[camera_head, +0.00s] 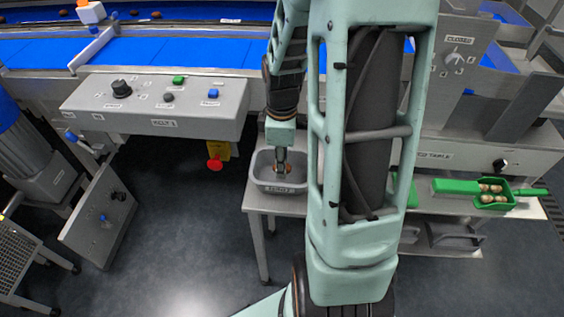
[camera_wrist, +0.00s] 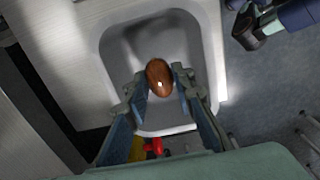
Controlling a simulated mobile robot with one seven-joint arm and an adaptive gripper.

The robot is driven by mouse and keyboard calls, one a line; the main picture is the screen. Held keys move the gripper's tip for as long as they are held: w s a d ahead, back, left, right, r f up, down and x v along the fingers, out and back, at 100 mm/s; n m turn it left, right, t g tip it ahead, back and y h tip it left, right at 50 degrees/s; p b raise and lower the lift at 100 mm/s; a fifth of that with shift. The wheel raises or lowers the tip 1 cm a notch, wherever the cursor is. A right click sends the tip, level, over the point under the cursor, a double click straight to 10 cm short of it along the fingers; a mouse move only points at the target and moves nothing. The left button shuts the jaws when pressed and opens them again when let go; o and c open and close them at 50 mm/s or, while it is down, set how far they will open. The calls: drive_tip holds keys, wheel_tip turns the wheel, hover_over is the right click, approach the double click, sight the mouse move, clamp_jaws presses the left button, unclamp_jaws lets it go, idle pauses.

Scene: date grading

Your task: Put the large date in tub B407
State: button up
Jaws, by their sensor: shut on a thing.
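A large brown date (camera_wrist: 159,76) is held between the two fingers of my gripper (camera_wrist: 160,86) in the wrist view. My gripper (camera_head: 281,166) is shut on it and points down over a grey tub (camera_head: 262,170) in the head view. The tub also shows in the wrist view (camera_wrist: 112,46), with its bare floor around the date. The date is within the tub's outline; how high it is above the floor I cannot tell. The tub's front label (camera_head: 279,189) is too small to read surely.
The tub stands on a light table (camera_head: 258,202). A grey control box (camera_head: 150,105) and blue conveyor (camera_head: 150,52) lie behind and left. A green tray (camera_head: 503,204) with several pale brown things is at right. My arm hides the table's middle.

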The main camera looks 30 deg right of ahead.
drive_tip(key=shift+f+b, duration=1.15)
drive_tip(key=shift+f, duration=0.5)
idle(0.5)
drive_tip(key=o, duration=0.8)
drive_tip(key=shift+c, duration=0.2)
drive_tip(key=shift+r, duration=0.1)
